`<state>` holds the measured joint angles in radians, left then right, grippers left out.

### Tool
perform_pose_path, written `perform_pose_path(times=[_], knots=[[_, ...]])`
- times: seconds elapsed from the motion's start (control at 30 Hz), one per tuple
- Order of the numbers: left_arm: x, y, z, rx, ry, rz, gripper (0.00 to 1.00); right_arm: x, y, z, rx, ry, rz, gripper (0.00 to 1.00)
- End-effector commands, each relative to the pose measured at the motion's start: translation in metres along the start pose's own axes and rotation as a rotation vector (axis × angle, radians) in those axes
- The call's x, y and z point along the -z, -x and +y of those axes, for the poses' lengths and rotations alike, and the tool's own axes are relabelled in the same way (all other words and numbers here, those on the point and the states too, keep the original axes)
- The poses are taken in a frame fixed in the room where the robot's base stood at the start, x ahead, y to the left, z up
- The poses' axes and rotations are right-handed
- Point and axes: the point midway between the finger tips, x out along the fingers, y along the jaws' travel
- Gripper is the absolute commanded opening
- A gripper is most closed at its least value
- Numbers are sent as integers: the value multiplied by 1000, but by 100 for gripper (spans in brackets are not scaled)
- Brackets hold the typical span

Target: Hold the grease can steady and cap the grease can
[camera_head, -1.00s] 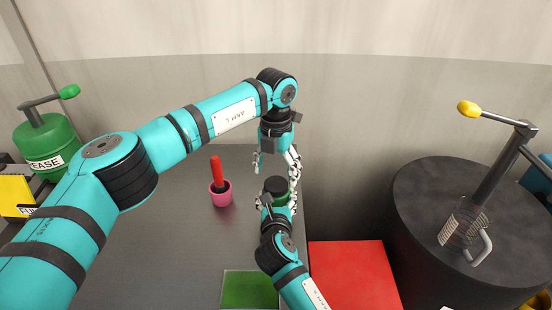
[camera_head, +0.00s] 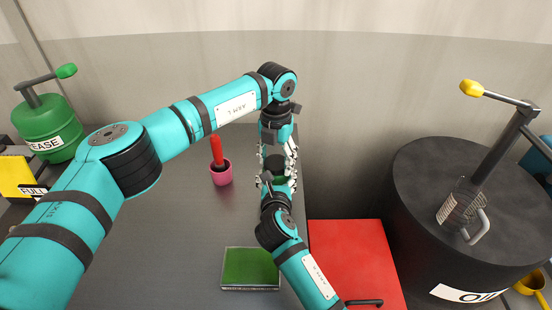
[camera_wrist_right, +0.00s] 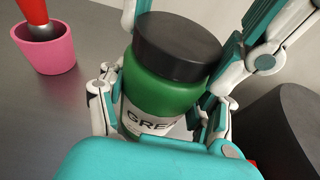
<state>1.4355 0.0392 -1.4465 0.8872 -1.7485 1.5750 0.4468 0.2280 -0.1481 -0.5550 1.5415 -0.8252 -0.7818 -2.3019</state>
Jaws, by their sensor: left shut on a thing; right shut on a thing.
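The grease can (camera_wrist_right: 155,100), green with a white label, stands nearly upright between my grippers; it is small and mostly covered in the head view (camera_head: 281,181). The black cap (camera_wrist_right: 178,38) sits on top of the can, with no clear gap; it also shows in the head view (camera_head: 275,163). My right gripper (camera_head: 277,187) is shut on the can's body from the near side, with fingers on both sides. My left gripper (camera_head: 277,158) is at the cap from the far side, shut on it; its exact contact is partly hidden.
A pink cup (camera_head: 221,175) with a red-handled tool (camera_head: 217,150) stands left of the grippers. A green-topped slab (camera_head: 250,266) lies on the grey table (camera_head: 170,240). A red box (camera_head: 350,260) and a dark oil drum (camera_head: 420,240) stand right. A large green grease container (camera_head: 50,128) is far left.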

Motion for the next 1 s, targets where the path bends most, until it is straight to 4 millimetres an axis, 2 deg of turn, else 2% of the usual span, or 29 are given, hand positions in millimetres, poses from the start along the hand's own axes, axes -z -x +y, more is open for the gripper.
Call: perform_pose_path(times=[0.03, 0.1, 0.17, 0.3, 0.47, 0.5, 0.6, 0.7, 1.0], knots=[[0, 0, 0, 0, 0, 0, 24, 0, 0, 0, 0, 1, 0, 0], [0, 0, 0, 0, 0, 0, 17, 0, 0, 0, 0, 1, 0, 0], [0, 0, 0, 0, -12, 0, 16, 0, 0, 0, 0, 1, 0, 0], [0, 0, 0, -1, -155, 0, 16, 0, 0, 0, 0, 0, 0, 0], [0, 0, 0, 0, -155, 0, 16, 0, 0, 0, 0, 1, 0, 0], [0, 0, 0, 0, -155, 0, 60, 0, 0, 0, 0, 0, 0, 0], [0, 0, 0, 0, -154, 0, 73, 0, 0, 0, 0, 1, 0, 0], [0, 0, 0, 0, -154, 0, 82, 0, 0, 0, 0, 1, 0, 0], [0, 3, 0, 0, -153, -1, 82, 0, 0, 0, 0, 1, 0, 0]])
